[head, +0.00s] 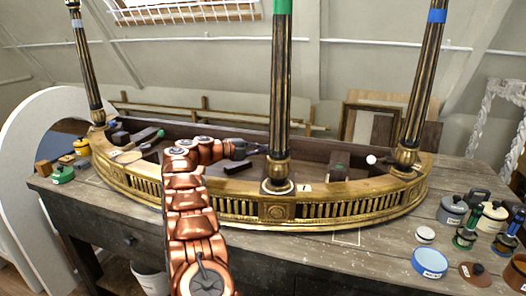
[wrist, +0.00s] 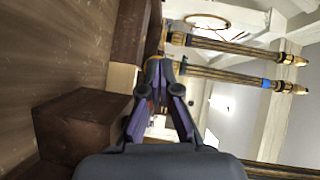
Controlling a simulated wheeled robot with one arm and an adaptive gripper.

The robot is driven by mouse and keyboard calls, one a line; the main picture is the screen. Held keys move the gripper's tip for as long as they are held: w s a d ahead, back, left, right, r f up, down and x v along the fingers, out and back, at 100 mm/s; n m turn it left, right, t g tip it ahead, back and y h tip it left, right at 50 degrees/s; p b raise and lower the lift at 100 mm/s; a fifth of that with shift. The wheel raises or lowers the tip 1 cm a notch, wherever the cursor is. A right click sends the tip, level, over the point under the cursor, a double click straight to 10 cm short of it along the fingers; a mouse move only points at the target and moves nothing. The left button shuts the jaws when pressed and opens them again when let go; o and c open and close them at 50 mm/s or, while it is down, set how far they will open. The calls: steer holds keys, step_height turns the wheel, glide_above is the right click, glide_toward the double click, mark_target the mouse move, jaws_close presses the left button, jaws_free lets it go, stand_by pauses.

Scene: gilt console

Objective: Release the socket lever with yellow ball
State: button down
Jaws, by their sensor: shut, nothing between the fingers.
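I cannot make out a lever with a yellow ball in either view. A white ball (head: 371,159) shows at the right end of the gilt console (head: 340,205), and a small green knob (head: 160,133) shows at its left end. My copper arm reaches over the console's front rail. My gripper (head: 262,149) is just behind the rail, left of the middle column, pointing right. In the wrist view my gripper (wrist: 161,66) is shut, with nothing visible between the fingertips. A dark brown block (wrist: 80,128) lies beside the fingers there.
The middle column (head: 280,90) stands close to my fingertips; the right column (head: 420,90) and left column (head: 85,70) are farther off. Pots and jars, including a blue-rimmed bowl (head: 429,262), crowd the right of the wooden table (head: 330,265). A yellow pot (head: 82,147) stands at left.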

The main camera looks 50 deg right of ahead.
steer(key=shift+x, duration=0.95)
steer(key=shift+d+r, duration=0.15)
steer(key=shift+r, duration=0.05)
